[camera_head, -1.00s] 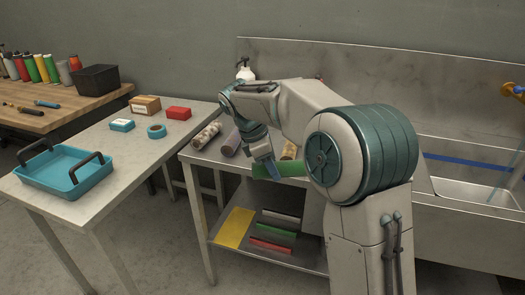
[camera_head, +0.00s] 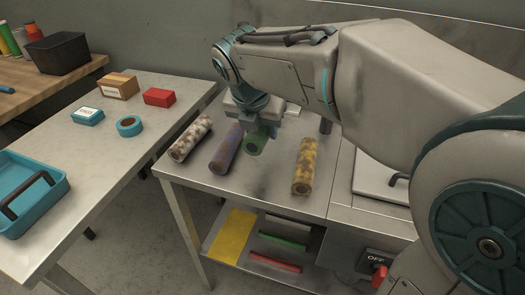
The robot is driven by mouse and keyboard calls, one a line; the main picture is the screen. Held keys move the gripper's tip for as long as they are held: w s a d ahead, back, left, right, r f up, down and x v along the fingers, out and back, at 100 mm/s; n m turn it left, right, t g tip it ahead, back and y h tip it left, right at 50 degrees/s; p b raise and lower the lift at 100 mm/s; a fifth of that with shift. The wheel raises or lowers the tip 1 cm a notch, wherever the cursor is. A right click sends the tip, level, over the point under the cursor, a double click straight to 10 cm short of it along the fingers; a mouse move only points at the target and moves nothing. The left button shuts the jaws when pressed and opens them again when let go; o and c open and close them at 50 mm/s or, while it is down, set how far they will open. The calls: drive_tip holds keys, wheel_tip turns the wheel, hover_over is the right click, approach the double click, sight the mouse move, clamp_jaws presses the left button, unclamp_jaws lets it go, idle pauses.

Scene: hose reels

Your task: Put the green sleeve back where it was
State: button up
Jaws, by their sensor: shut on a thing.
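The green sleeve (camera_head: 256,144) is a tube with its open end facing the camera. It is over the metal table (camera_head: 262,190), between a purple-brown sleeve (camera_head: 226,150) on its left and a yellow-brown sleeve (camera_head: 304,166) on its right. My gripper (camera_head: 256,124) is shut on it from above, and its fingers are largely hidden by the wrist and the sleeve. I cannot tell if the green sleeve touches the tabletop.
A white-brown sleeve (camera_head: 190,138) lies farther left on the same table. The tabletop in front of the green sleeve is clear. A red switch (camera_head: 379,275) marked OFF is at lower right. A grey table on the left holds a blue tray (camera_head: 50,215) and small boxes.

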sight(253, 136)
wheel_tip(253, 136, down, 9)
drive_tip(key=shift+s+a+r+b, duration=0.1)
drive_tip(key=shift+s+r+b, duration=0.05)
drive_tip(key=shift+b, duration=0.95)
drive_tip(key=shift+r, duration=0.1)
drive_tip(key=o, duration=1)
drive_tip(key=p+v, duration=0.3)
drive_tip(key=v, duration=0.9)
